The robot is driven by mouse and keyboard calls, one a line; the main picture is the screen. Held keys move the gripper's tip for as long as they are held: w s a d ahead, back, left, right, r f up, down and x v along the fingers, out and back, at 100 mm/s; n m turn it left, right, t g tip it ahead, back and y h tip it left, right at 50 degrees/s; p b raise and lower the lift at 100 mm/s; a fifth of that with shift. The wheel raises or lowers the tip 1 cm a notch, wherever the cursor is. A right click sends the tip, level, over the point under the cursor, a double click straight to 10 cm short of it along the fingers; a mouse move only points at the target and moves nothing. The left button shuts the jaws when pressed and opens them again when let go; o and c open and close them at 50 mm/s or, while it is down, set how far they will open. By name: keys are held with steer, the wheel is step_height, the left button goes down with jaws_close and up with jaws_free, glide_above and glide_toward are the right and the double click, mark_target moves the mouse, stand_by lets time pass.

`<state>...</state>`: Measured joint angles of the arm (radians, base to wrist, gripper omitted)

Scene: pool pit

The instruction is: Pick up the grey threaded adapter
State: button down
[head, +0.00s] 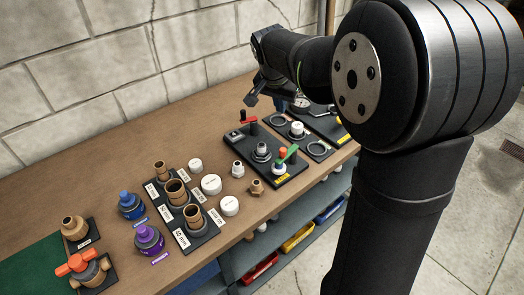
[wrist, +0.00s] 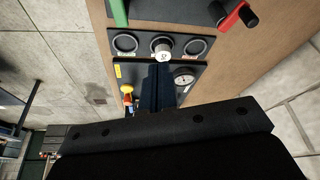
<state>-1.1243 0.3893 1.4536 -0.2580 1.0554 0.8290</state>
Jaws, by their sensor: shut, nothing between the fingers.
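The grey threaded adapter (head: 238,168) stands on the brown workbench in the head view, just left of the black valve panel. A similar brown adapter (head: 257,187) stands just in front of it. My gripper (head: 251,99) is up above the back of the bench, behind and to the right of the grey adapter and well apart from it. In the wrist view my gripper (wrist: 158,76) is shut and empty, pointing over a panel with rings. I cannot make out the grey adapter in the wrist view.
The valve panel (head: 265,168) has red and green handles. Beyond it, a ring panel (head: 319,149) carries a white-topped fitting (head: 297,128). White caps (head: 211,184) and brown sockets on a black plate (head: 195,238) stand left of the adapter. A stone wall (head: 110,80) runs behind.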

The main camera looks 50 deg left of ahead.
stand_by(0.4)
steer(key=c, duration=1.1)
jaws_free()
step_height(320, 180, up, 2)
steer(key=n+g+h, duration=0.2)
steer(key=n+g, duration=0.2)
steer(key=n, duration=1.4)
glide_above(262, 144)
steer(key=f, duration=1.1)
steer(key=shift+s+d+f, duration=0.2)
steer(key=shift+s+f, duration=0.1)
steer(key=shift+s, duration=0.1)
steer(key=shift+w+a+f, duration=0.1)
steer(key=shift+w+f, duration=0.05)
steer(key=shift+f, duration=1.15)
steer(key=shift+w+a+f, duration=0.1)
steer(key=shift+w+f, duration=0.05)
steer(key=shift+f, duration=1.15)
